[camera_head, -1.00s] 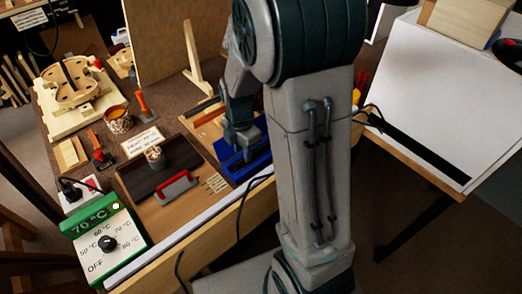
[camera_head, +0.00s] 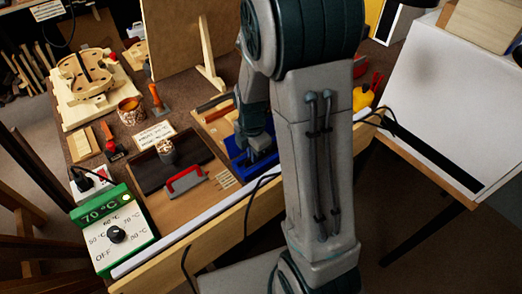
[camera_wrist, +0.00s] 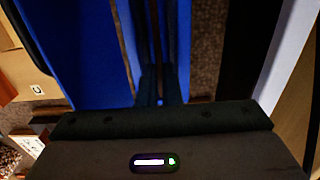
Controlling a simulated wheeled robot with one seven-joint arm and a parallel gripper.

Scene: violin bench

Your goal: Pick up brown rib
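The blue tray (camera_head: 237,163) lies on the bench, partly hidden behind my arm. My gripper (camera_head: 262,154) is down at the tray in the head view. In the wrist view my gripper's fingers (camera_wrist: 160,88) are close together, with a narrow gap and blue surface around them. A thin dark brown strip, perhaps the brown rib (camera_wrist: 157,40), runs up from between the fingertips. Whether the fingers press on it cannot be told. Another thin brown strip (camera_wrist: 123,40) stands in the blue tray to the left of the fingers.
A red-handled tool (camera_head: 185,181) and a small pot (camera_head: 166,152) stand left of the tray. A green temperature control box (camera_head: 100,207) is at the bench's front left corner. An upright wooden board (camera_head: 185,45) stands behind. A white-topped table (camera_head: 450,95) is at right.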

